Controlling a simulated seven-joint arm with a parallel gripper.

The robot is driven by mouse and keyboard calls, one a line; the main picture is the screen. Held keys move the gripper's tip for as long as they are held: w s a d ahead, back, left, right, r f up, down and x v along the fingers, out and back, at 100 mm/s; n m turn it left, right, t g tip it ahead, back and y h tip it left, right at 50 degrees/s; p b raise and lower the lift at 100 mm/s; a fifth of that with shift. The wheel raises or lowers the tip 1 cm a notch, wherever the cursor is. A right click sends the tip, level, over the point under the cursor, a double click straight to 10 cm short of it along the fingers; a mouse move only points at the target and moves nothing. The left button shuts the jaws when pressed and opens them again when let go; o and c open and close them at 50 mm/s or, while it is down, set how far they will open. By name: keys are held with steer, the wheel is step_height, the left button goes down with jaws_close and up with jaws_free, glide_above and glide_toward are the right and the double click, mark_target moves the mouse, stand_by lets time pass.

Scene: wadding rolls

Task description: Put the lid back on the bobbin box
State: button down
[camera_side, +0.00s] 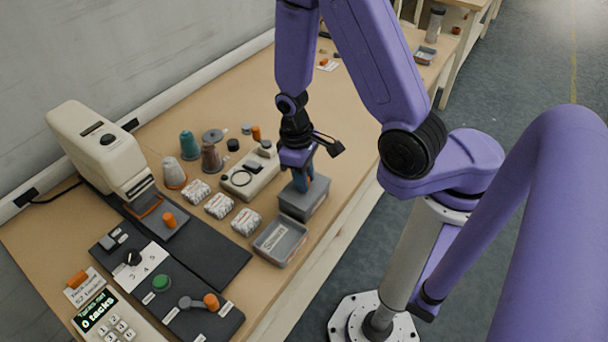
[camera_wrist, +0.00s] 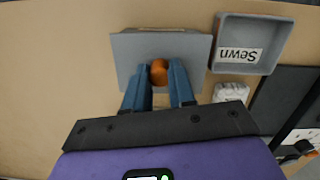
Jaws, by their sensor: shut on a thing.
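My gripper (camera_side: 303,184) is pointing down over a grey box (camera_side: 312,206) near the front edge of the table. In the wrist view, my gripper (camera_wrist: 159,80) has its two blue fingers on either side of an orange knob (camera_wrist: 158,72), shut on it. The knob sits in the middle of a flat grey lid (camera_wrist: 127,58). The lid is over the box and looks level. I cannot tell whether it rests fully on the rim. The inside of the box is hidden.
An open grey tray labelled "Sewn" (camera_wrist: 222,52) stands close beside the box. Several white wrapped rolls (camera_side: 219,206) lie nearby. A beige device (camera_side: 250,176), thread cones (camera_side: 190,145), a sewing machine (camera_side: 100,145) and a dark control panel (camera_side: 160,275) stand farther left.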

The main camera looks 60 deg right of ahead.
steer(key=shift+c, duration=1.9)
jaws_free()
steer(key=shift+r, duration=3.5)
jaws_close()
